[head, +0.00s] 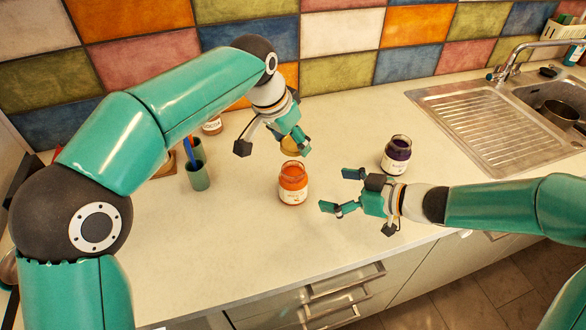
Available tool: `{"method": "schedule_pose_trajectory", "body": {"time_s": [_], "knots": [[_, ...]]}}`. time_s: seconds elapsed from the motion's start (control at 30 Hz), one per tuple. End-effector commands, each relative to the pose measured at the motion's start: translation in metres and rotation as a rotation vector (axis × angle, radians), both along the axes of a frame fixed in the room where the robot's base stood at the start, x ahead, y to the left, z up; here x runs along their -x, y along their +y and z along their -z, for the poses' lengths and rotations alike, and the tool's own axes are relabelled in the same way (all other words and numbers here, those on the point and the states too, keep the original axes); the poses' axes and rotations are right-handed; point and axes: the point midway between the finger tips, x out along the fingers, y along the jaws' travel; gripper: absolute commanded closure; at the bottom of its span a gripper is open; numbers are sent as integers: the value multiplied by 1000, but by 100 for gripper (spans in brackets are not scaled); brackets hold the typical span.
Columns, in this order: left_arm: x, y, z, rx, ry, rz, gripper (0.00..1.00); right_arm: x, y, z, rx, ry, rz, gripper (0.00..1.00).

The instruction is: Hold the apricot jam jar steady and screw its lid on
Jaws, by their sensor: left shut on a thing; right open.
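The apricot jam jar (293,184), orange with a pale label, stands upright and without a lid on the counter in the middle of the head view. My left gripper (297,143) is above and just behind the jar, shut on a gold-coloured lid (288,147). The lid is apart from the jar mouth and partly hidden by the fingers. My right gripper (336,190) is open to the right of the jar, its fingers pointing toward it with a gap between.
A dark purple jar (397,156) stands behind my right gripper. A steel sink (490,118) is at right. The counter (240,250) in front is clear.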

Motion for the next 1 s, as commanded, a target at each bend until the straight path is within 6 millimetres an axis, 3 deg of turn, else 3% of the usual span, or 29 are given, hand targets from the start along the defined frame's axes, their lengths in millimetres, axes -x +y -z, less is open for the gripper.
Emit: {"method": "schedule_pose_trajectory", "body": {"time_s": [0.57, 1.0], "knots": [[0, 0, 0, 0, 1, -1, 48, -3, 4, 2, 0, 1, -2, 0], [0, 0, 0, 0, 0, 0, 48, -35, 57, 28, 0, 2, -4, 0]]}}
